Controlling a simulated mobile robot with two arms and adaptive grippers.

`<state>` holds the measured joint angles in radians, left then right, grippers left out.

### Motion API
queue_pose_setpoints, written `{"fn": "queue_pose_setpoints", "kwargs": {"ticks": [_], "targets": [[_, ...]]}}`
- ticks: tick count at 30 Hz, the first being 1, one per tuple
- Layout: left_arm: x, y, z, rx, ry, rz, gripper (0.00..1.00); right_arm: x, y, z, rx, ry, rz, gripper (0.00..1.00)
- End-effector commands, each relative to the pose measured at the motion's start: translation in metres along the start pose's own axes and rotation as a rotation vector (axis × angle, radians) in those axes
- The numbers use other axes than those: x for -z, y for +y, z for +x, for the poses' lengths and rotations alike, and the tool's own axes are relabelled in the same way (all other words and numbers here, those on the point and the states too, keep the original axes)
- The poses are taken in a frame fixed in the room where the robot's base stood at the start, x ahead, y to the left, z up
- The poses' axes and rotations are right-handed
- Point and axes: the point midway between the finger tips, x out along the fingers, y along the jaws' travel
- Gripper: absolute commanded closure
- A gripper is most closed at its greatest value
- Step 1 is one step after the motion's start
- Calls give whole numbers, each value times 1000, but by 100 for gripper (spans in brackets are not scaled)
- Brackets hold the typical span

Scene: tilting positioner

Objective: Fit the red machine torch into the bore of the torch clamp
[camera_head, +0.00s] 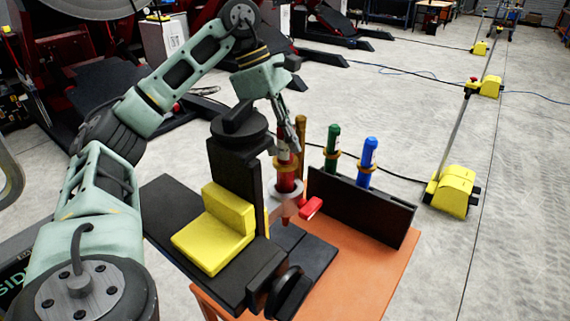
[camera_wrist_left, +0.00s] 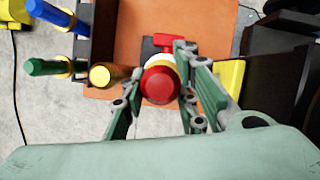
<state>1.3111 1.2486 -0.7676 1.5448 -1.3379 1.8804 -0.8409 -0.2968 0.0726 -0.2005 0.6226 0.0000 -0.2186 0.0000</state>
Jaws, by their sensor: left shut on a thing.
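The red machine torch (camera_head: 284,178) stands roughly upright at the middle of the head view. My left gripper (camera_head: 289,140) is shut on its upper part from above. In the left wrist view my left gripper (camera_wrist_left: 160,108) has a finger on each side of the torch's round red top (camera_wrist_left: 158,86). The torch clamp shows as a pale grey ring (camera_head: 288,191) with a red lever (camera_head: 311,208) beside it. The torch overlaps this ring, and a reddish tip shows below it. I cannot tell how deep the torch sits in the bore. My right gripper is not in view.
A black rack (camera_head: 365,208) holds a green torch (camera_head: 332,143) and a blue torch (camera_head: 368,152); a brass-coloured torch (camera_head: 300,135) stands close behind the red one. A yellow block (camera_head: 217,232) and black column stand left, on an orange table (camera_head: 372,268).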

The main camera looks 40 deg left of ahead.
Motion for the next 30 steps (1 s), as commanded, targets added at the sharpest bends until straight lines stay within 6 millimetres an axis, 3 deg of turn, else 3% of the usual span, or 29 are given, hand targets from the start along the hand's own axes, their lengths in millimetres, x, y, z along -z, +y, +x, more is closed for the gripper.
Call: {"fn": "queue_pose_setpoints", "kwargs": {"ticks": [16, 29, 30], "targets": [[22, 0, 51, -2, -2, 0, 100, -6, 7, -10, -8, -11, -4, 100], [24, 1, 59, -4, -4, 2, 100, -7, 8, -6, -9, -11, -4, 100], [24, 0, 59, -1, -1, 1, 69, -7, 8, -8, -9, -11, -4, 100]]}}
